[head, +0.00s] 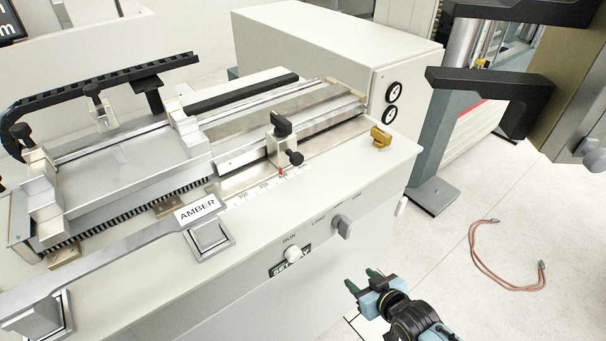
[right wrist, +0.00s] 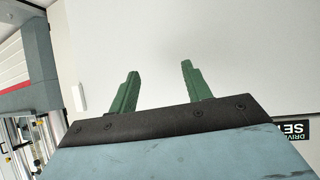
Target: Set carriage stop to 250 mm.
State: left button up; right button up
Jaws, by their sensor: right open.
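The carriage stop (head: 282,149) is a pale metal block with a black top knob (head: 281,123) and a black side knob (head: 295,158). It sits on the front rail of the machine bed. Its red pointer (head: 281,172) is over a printed scale (head: 262,187), at the right part of the visible numbers, which are too small to read surely. My right gripper (head: 362,279) is in front of the machine, low and apart from the stop. In the right wrist view its green fingers (right wrist: 160,72) are spread with nothing between them. My left gripper is not in view.
A bar labelled AMBER (head: 198,210) rests on metal supports at the front left. A brass-coloured knob (head: 380,137) stands at right. A cable (head: 487,263) lies on the floor.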

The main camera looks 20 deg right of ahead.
jog(key=w+a+r+t+y, duration=0.1)
jog(key=w+r+t, duration=0.1)
jog(key=r, duration=0.4)
jog(key=w+a+r+t, duration=0.1)
jog(key=w+r, duration=0.1)
jog(key=r, duration=0.4)
jog(key=n+t+y+b, duration=0.2)
jog(key=t+y, duration=0.1)
jog(key=y, duration=0.1)
send_near(299, 161)
jog(key=x, duration=0.7)
jog(key=shift+w+a+b, duration=0.15)
jog(key=shift+w+b, duration=0.2)
jog(key=shift+b, duration=0.05)
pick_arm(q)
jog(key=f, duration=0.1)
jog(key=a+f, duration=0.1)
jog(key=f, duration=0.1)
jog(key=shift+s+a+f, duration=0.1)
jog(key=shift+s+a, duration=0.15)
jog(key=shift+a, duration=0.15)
pick_arm(e)
jog(key=shift+w+a, duration=0.15)
jog(key=shift+w, duration=0.2)
grip_shut()
